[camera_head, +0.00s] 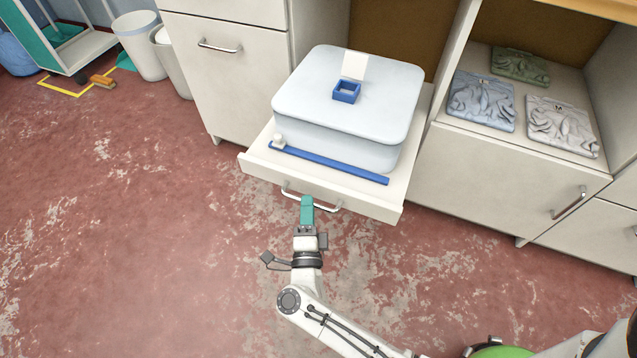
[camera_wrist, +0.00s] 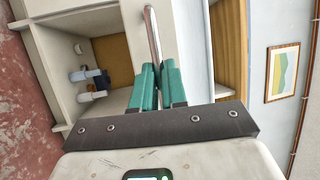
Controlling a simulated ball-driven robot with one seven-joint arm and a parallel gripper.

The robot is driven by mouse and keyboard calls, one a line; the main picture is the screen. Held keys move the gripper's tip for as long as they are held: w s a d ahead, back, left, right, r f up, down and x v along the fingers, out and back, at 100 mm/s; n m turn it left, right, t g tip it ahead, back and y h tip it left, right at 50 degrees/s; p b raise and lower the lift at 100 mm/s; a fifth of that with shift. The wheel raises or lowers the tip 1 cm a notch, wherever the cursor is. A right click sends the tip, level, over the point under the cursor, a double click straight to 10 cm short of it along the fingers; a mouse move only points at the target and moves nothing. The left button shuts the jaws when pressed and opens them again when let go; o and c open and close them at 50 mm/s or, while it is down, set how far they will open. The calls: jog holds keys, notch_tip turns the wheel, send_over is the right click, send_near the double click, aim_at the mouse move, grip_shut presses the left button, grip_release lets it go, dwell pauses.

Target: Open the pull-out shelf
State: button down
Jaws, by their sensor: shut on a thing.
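The pull-out shelf (camera_head: 390,208) is a white board that stands out from the cabinet in the head view. A silver bar handle (camera_head: 325,206) runs along its front edge; it also shows in the wrist view (camera_wrist: 152,35). My gripper (camera_head: 306,203) is at the shelf's front, its teal fingers shut on the handle. In the wrist view my gripper (camera_wrist: 158,82) has its two fingers close together around the handle bar. A pale box-shaped ironer (camera_head: 390,100) with a blue square frame (camera_head: 346,91) on top sits on the shelf. A blue bar (camera_head: 330,164) lies before it.
Drawers with handles flank the shelf: one on the left (camera_head: 225,85), one on the right (camera_head: 510,180). Folded shirts (camera_head: 482,98) lie in an open compartment at right. Bins (camera_head: 140,45) stand at the back left. The red floor before the shelf is clear.

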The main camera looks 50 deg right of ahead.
jog(key=a, duration=0.1)
jog(key=s+a, duration=0.1)
jog(key=a, duration=0.1)
jog(key=s+a, duration=0.1)
jog(key=a, duration=0.1)
jog(key=shift+a, duration=0.15)
jog(key=c, duration=1.2)
grip_release()
jog(key=shift+o, duration=0.2)
jog(key=v, duration=1)
jog(key=shift+s+a+f, duration=0.15)
jog(key=shift+s+a, duration=0.1)
jog(key=shift+a, duration=0.05)
